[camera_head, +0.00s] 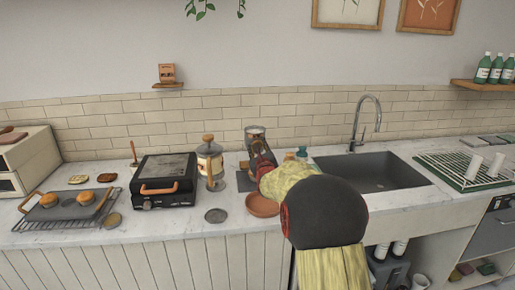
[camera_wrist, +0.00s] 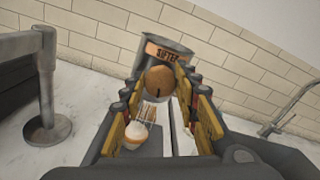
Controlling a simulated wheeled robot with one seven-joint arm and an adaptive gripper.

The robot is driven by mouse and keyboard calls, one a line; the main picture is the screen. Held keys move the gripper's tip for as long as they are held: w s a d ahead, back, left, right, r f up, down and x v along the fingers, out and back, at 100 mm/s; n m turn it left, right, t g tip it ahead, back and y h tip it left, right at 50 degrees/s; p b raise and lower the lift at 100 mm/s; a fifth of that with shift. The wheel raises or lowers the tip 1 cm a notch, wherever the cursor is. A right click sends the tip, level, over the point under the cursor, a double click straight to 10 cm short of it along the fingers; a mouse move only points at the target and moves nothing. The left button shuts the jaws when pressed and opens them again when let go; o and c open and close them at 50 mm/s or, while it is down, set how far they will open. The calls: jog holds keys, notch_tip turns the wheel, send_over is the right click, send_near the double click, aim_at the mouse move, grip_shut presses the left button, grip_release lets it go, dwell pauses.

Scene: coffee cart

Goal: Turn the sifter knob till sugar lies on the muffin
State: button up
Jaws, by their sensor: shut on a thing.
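The sifter is a grey metal can (camera_head: 255,131) by the back wall, left of the sink. In the wrist view its orange label reads "SIFTER" (camera_wrist: 168,50). My gripper (camera_head: 262,158) is in front of it. In the wrist view my gripper (camera_wrist: 161,88) is shut on the sifter's round brown knob (camera_wrist: 159,79), with a finger on each side. A muffin (camera_wrist: 139,131) shows low between the fingers, below the knob. It has a tan side and a pale, whitish patch on top; I cannot tell whether that is sugar. My arm hides the muffin in the head view.
A terracotta dish (camera_head: 262,206) sits at the counter's front, under my arm. A glass press (camera_head: 209,160) and a black grill (camera_head: 165,181) stand to the left. The sink (camera_head: 375,172) and tap (camera_head: 366,118) are to the right. Buns lie on a tray (camera_head: 70,212) at far left.

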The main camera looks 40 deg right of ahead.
jog(key=o, duration=1.2)
jog(key=shift+f, duration=0.1)
jog(key=shift+c, duration=0.2)
jog(key=v, duration=1.2)
jog(key=s+a+r+n+g+y+p, duration=0.1)
jog(key=s+a+n+g+y+p, duration=0.2)
jog(key=a+n, duration=0.7)
jog(key=s+a+r+n+g+y+p, duration=0.1)
jog(key=s+a+n+y, duration=0.25)
jog(key=a+n, duration=0.6)
jog(key=s+a+f+n+g+y+p, duration=0.1)
jog(key=s+a+n+g, duration=0.2)
jog(key=s+a+n, duration=0.5)
jog(key=s+a+f+n+g+y+p, duration=0.1)
jog(key=s+a+f+n+g+p, duration=0.1)
jog(key=s+a+n, duration=0.7)
jog(key=s+n, duration=0.1)
jog(key=s, duration=0.6)
jog(key=shift+f+g+y, duration=0.25)
jog(key=shift+g+y, duration=0.1)
jog(key=shift+g, duration=0.05)
